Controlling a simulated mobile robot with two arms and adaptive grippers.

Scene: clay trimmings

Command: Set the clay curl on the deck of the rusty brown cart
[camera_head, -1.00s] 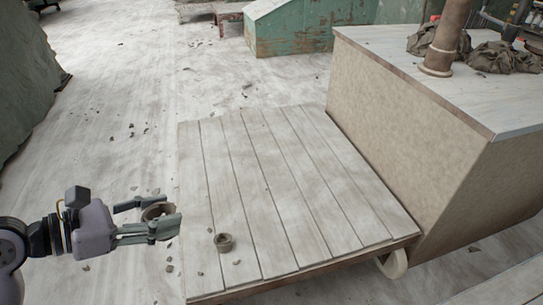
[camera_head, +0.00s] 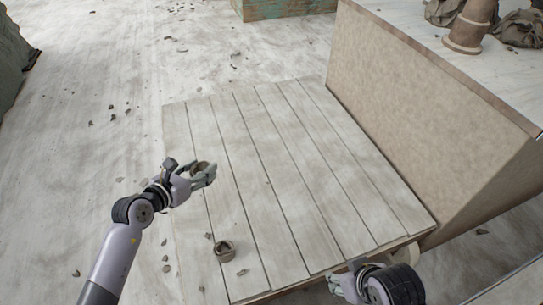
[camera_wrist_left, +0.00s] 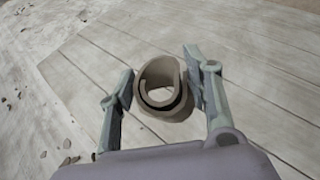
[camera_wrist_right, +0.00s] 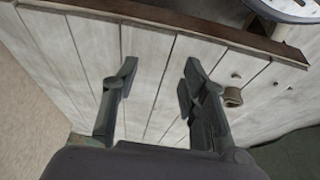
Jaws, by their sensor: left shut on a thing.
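A grey-brown clay curl (camera_wrist_left: 163,88), an open rolled ring, sits between the fingers of my left gripper (camera_head: 206,175). The gripper is shut on it and holds it above the left part of the pale plank deck (camera_head: 285,170) of the cart. In the head view the curl (camera_head: 201,167) is partly hidden by the fingers. My right gripper (camera_wrist_right: 160,72) is open and empty, over the deck by its brown near edge. In the head view it is at the bottom, partly cut off by its own wrist.
A second small clay ring (camera_head: 224,250) stands on the deck near its front left, beside small crumbs. A tall tan block (camera_head: 425,120) borders the deck's right side. Clay scraps (camera_head: 112,112) dot the pale floor at left. Most deck planks are bare.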

